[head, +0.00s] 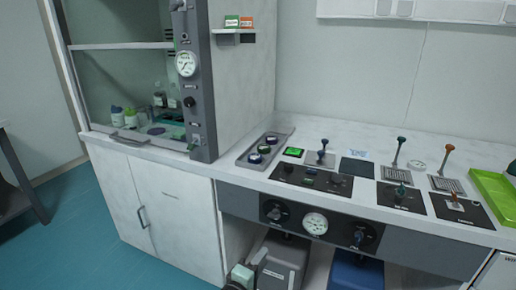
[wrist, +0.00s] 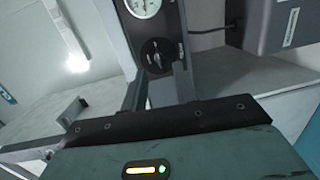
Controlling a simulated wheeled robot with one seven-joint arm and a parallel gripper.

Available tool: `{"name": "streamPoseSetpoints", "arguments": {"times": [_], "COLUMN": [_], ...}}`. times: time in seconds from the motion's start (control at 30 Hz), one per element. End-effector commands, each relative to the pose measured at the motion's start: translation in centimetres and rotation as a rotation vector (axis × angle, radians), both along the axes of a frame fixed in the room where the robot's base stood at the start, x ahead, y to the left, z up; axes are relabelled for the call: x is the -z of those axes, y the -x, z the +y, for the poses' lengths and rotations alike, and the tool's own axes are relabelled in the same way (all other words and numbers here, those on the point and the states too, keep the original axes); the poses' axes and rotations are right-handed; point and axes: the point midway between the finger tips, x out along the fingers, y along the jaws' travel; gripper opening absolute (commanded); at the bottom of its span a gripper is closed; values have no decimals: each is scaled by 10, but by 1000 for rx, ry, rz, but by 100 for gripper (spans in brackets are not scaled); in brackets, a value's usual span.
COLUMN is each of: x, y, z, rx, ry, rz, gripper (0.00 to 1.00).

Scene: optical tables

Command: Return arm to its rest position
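My gripper (wrist: 161,72) shows in the wrist view, with its teal housing (wrist: 215,155) and black crossbar below. Its two dark fingers stand apart, and I see nothing held between them. A dark panel with a round black knob (wrist: 158,54) and a white gauge (wrist: 143,6) lies beyond the fingertips. I cannot tell whether the fingers touch it. My arm and gripper are not in the head view.
The fume hood stands at left, with a gauge (head: 186,63) on its post and bottles inside. The bench (head: 310,130) carries a grey tray (head: 244,157), levers, panels and a green tray (head: 494,190). Dark equipment (head: 283,262) stands below. Teal floor (head: 90,225) is clear at left.

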Motion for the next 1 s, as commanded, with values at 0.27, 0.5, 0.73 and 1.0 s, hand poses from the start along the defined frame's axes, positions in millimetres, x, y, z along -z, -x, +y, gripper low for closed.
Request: {"name": "streamPoseSetpoints", "arguments": {"times": [0.27, 0.5, 0.73, 1.0], "x": [-23, -65, -130, -212], "y": [40, 96, 146, 200], "z": [-79, -100, -102, -113], "rx": [398, 573, 591, 471], "ry": [-195, -415, -642, -874], "rz": [389, 727, 981, 1144], "gripper": [29, 29, 29, 29]}}
